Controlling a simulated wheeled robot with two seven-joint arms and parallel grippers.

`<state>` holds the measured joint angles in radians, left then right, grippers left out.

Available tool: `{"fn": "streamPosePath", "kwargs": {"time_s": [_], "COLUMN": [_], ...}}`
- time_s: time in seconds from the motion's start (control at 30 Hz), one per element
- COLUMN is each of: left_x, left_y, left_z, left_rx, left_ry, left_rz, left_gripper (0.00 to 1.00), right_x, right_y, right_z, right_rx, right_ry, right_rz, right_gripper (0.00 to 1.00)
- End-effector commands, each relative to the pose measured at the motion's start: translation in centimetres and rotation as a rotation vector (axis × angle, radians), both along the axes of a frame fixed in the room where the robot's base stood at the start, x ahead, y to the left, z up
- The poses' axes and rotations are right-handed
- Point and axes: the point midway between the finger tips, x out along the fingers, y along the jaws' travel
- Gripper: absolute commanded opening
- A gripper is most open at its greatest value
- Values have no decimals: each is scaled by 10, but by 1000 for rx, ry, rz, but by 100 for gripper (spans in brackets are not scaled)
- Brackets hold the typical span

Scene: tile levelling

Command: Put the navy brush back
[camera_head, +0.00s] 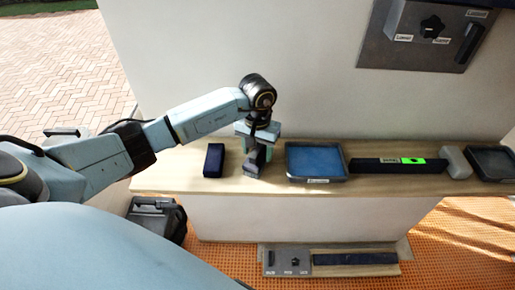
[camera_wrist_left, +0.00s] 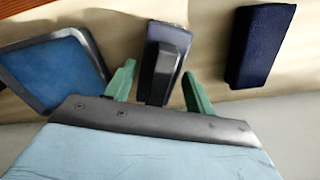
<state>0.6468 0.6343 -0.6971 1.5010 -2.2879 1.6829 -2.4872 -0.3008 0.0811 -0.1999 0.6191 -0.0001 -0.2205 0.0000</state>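A dark-handled block, which looks like a brush, stands on the wooden ledge under my left gripper. In the left wrist view its black handle (camera_wrist_left: 163,72) lies between the green fingers, over a grey-blue body with a dark navy edge. My left gripper (camera_wrist_left: 158,92) is open around the handle, with small gaps on both sides. It also shows in the head view (camera_head: 258,145), pointing down. A plain navy block (camera_head: 214,160) lies left of it on the ledge, and at the right in the wrist view (camera_wrist_left: 262,45). My right gripper is out of view.
A blue-bottomed grey tray (camera_head: 346,170) sits right of the gripper. Farther right are a black bar (camera_head: 370,165) with a green label, a pale grey block (camera_head: 454,162) and a dark tray (camera_head: 490,160). A wall stands behind the ledge (camera_head: 168,172).

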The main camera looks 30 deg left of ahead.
Motion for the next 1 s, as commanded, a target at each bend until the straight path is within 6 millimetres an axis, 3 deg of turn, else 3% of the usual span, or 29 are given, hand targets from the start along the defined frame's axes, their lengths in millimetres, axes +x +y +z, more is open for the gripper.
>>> {"fn": "streamPosePath", "kwargs": {"time_s": [0.1, 0.47, 1.0], "left_x": [0, 1, 1], "left_y": [0, 0, 0], "left_z": [0, 7, 107], "left_rx": [0, -1, -1], "left_ry": [0, -3, -3], "left_rz": [0, 1, 1], "left_gripper": [67, 67, 67], "right_x": [1, 1, 2], "right_y": [0, 0, 0], "right_z": [0, -2, -20], "right_rx": [0, 0, 1], "right_ry": [-1, -2, -4], "right_rz": [0, 0, 0], "right_gripper": [36, 36, 36]}}
